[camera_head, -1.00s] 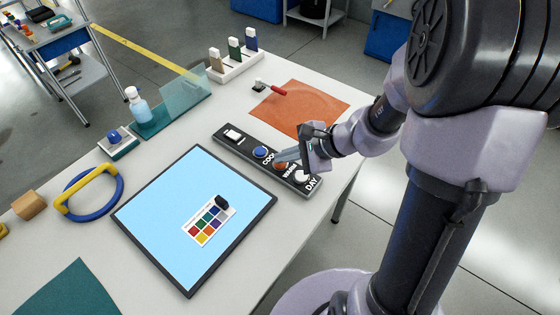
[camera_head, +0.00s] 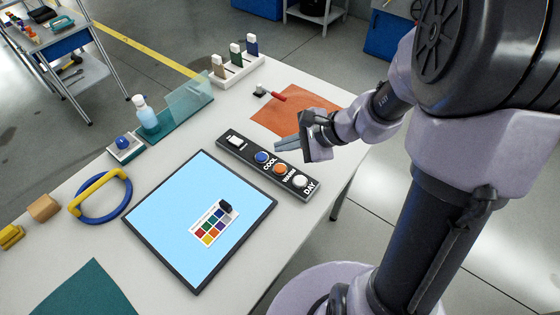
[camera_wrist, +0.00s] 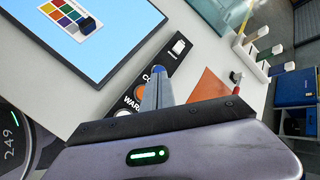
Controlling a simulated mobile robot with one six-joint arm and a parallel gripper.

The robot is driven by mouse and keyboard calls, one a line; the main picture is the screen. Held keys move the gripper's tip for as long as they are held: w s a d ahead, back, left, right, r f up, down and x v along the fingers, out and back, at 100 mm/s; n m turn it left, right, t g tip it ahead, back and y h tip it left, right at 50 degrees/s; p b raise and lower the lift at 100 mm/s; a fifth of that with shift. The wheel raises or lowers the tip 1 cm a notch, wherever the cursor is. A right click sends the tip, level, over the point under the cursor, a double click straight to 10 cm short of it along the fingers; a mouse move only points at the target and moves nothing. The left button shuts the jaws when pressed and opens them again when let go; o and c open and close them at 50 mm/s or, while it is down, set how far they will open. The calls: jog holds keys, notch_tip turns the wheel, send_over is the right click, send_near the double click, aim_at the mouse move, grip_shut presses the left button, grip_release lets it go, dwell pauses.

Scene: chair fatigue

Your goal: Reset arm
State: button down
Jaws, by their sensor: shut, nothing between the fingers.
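My gripper (camera_head: 284,146) is shut and empty. In the head view it hangs above the table, over the far edge of the dark button panel (camera_head: 229,143) and close to the orange mat (camera_head: 290,104). The panel carries a white switch, a blue button (camera_head: 262,158), an orange button (camera_head: 280,169) and a white button (camera_head: 300,181). In the wrist view the closed fingers (camera_wrist: 158,82) point across the panel and hide part of its lettering. I cannot tell the exact height of the fingertips over the panel.
A light-blue screen (camera_head: 180,214) with a colour chart (camera_head: 207,232) lies left of the panel. A red-handled tool (camera_head: 272,95) lies by the mat.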

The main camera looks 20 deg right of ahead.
jog(key=shift+f, duration=0.15)
jog(key=s+a+r+n+g, duration=0.1)
jog(key=s+a+r+n, duration=0.4)
jog(key=s+r, duration=0.15)
jog(key=s+r+n+h, duration=0.4)
jog(key=s+r+n, duration=0.2)
jog(key=s, duration=0.5)
jog(key=shift+s+d+r+n+t+h, duration=0.15)
jog(key=shift+s+r+n+t+h, duration=0.2)
jog(key=shift+n, duration=0.65)
jog(key=shift+f, duration=0.1)
dwell(1.7)
